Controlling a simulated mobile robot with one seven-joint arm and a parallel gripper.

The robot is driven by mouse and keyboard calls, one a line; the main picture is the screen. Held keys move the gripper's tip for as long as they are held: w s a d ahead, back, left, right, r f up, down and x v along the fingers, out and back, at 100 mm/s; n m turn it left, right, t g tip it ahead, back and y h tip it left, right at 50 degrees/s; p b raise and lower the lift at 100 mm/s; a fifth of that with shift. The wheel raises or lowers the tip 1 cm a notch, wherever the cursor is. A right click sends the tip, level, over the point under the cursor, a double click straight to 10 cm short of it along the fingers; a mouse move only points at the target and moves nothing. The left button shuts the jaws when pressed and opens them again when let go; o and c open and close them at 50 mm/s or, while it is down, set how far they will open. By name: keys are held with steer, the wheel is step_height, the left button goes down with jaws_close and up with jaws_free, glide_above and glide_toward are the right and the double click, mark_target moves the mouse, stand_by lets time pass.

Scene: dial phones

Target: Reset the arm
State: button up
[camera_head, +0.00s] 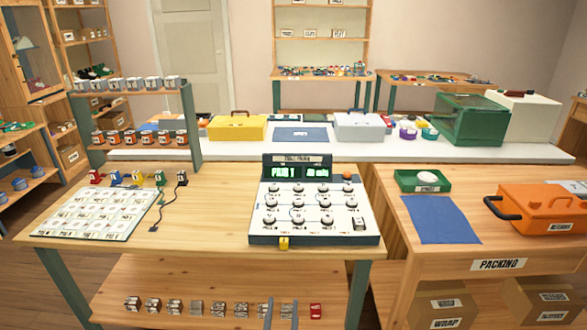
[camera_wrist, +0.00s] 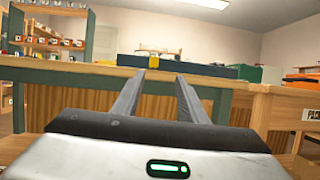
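My gripper (camera_head: 281,313) shows at the bottom edge of the head view, in front of the wooden table. Its two grey fingers stand apart with nothing between them. In the wrist view my gripper (camera_wrist: 160,74) is also open and empty, pointing at the table's front edge. The dial console (camera_head: 313,205), white with several dark knobs and a lit green display, sits on the table above and behind my gripper. A small yellow piece (camera_head: 284,243) is at the console's front edge. It also shows in the wrist view (camera_wrist: 155,60).
A card grid (camera_head: 85,213) and several coloured plugs lie left of the console. A lower shelf (camera_head: 180,290) with small items sits under the tabletop. On the right, the packing table holds a blue mat (camera_head: 440,219), a green tray (camera_head: 423,181) and an orange case (camera_head: 545,208).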

steer(key=w+d+r+m+g+h, duration=0.2)
steer(key=d+r+m+g+h, duration=0.4)
steer(key=d+r+m+h, duration=0.45)
steer(key=s+d+r+m+g+y, duration=0.1)
steer(key=s+d+r+m+g, duration=1)
steer(key=m+g, duration=0.65)
steer(key=s+a+r+m+t+y, duration=0.4)
steer(key=s+r+m+t+y, duration=0.3)
steer(key=r+y, duration=0.4)
step_height(320, 180, up, 17)
steer(key=s+p, duration=0.1)
steer(key=p, duration=1.5)
steer(key=shift+s+f, duration=0.15)
steer(key=shift+s, duration=0.1)
steer(key=shift+d+g, duration=0.1)
steer(key=shift+g, duration=0.15)
